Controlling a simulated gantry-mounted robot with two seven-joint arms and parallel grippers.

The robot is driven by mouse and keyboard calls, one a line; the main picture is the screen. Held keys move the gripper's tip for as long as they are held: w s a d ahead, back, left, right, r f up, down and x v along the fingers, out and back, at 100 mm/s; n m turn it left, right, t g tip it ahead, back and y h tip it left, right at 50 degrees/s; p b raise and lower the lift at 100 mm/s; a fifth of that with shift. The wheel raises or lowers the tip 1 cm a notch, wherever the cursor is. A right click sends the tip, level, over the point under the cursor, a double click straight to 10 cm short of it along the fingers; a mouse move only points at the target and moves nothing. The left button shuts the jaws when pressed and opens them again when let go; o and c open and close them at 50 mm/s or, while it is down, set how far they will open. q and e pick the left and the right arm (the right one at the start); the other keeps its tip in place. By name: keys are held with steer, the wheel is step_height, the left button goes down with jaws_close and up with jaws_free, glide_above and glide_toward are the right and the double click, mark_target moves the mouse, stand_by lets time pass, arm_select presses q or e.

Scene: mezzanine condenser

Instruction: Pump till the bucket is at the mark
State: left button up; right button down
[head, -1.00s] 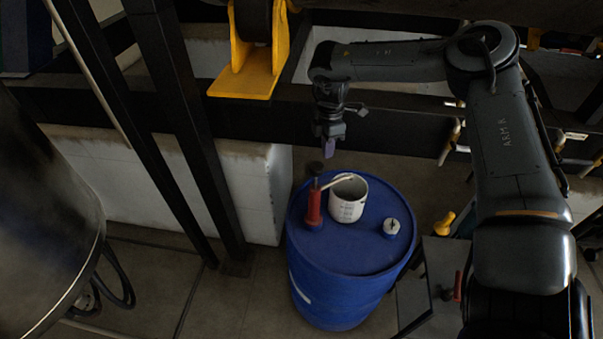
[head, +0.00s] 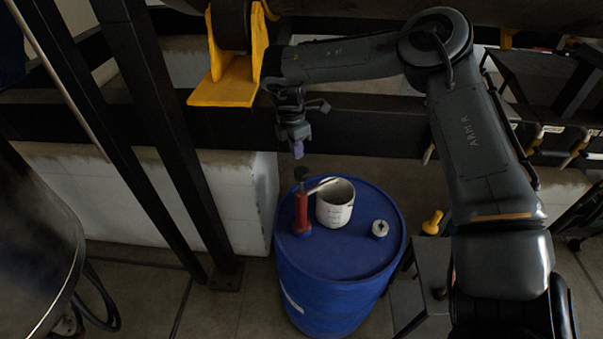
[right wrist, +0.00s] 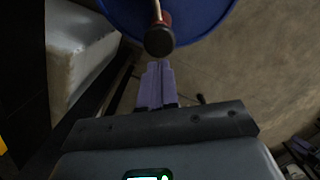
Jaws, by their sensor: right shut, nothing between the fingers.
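The red hand pump (head: 302,212) stands upright on the blue drum (head: 345,262), its dark knob (head: 301,173) at the top. Its pale spout reaches over the rim of the white bucket (head: 335,207), which stands on the drum beside the pump. Marks show on the bucket's outer wall, but the level inside is too small to tell. My right gripper (head: 298,150) is shut and empty, just above the knob. In the right wrist view its purple fingers (right wrist: 157,84) are together, just short of the knob (right wrist: 159,41). My left gripper is out of view.
A small white-topped cap (head: 380,228) sits on the drum's right side. A yellow object (head: 432,222) lies right of the drum. A white block wall (head: 225,205) and dark posts stand to the left. A yellow bracket (head: 228,80) hangs at upper left.

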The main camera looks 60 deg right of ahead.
mark_target(300, 171)
steer(key=f+b, duration=0.1)
steer(key=f, duration=0.1)
steer(key=f+b, duration=0.1)
steer(key=f, duration=0.2)
steer(key=shift+s+d, duration=0.15)
steer(key=shift+d, duration=0.05)
steer(key=shift+d+f+b, duration=0.1)
steer(key=shift+f+b, duration=0.5)
steer(key=shift+f, duration=0.15)
steer(key=shift+f, duration=0.1)
